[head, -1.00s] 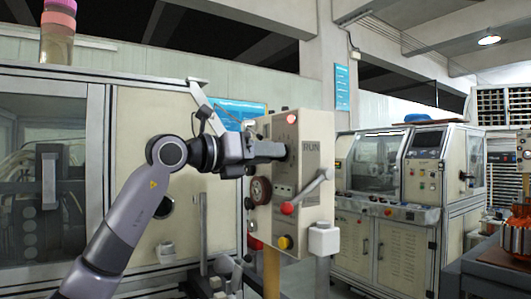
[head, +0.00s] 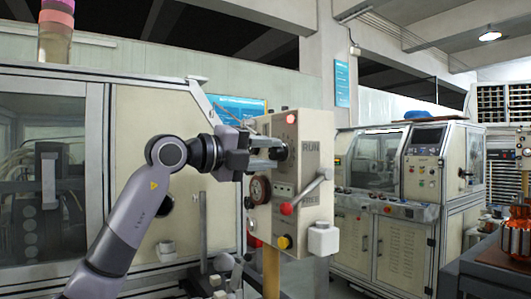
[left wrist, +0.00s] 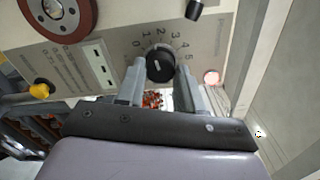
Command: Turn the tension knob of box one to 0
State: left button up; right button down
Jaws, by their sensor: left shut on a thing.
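The box (head: 312,165) is a beige panel box with "RUN" and "FREE" lettering. Its tension knob (head: 281,151) is black; in the left wrist view the knob (left wrist: 160,62) shows a short white mark inside a dial numbered 0 to 5. The slanted mark is too small for me to read its number surely. My left gripper (head: 268,152) reaches in from the left and is shut on the knob, with one finger on each side; these fingers (left wrist: 161,76) also show in the left wrist view. My right gripper is not in view.
A lever with a red ball (head: 286,208), a brown-red wheel (head: 259,189) and a yellow button (head: 285,242) are on the box below the knob. A red lamp (head: 290,118) sits above it. A large machine (head: 390,190) stands behind right.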

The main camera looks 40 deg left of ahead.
pick_arm(q)
jog(key=n, duration=0.3)
jog(key=shift+n, duration=0.4)
jog(key=shift+r+n, duration=0.1)
jog(key=shift+n, duration=1.6)
jog(key=o, duration=1)
jog(key=shift+o, duration=0.2)
jog(key=b+v, duration=0.1)
jog(key=v, duration=0.6)
jog(key=shift+b, duration=0.35)
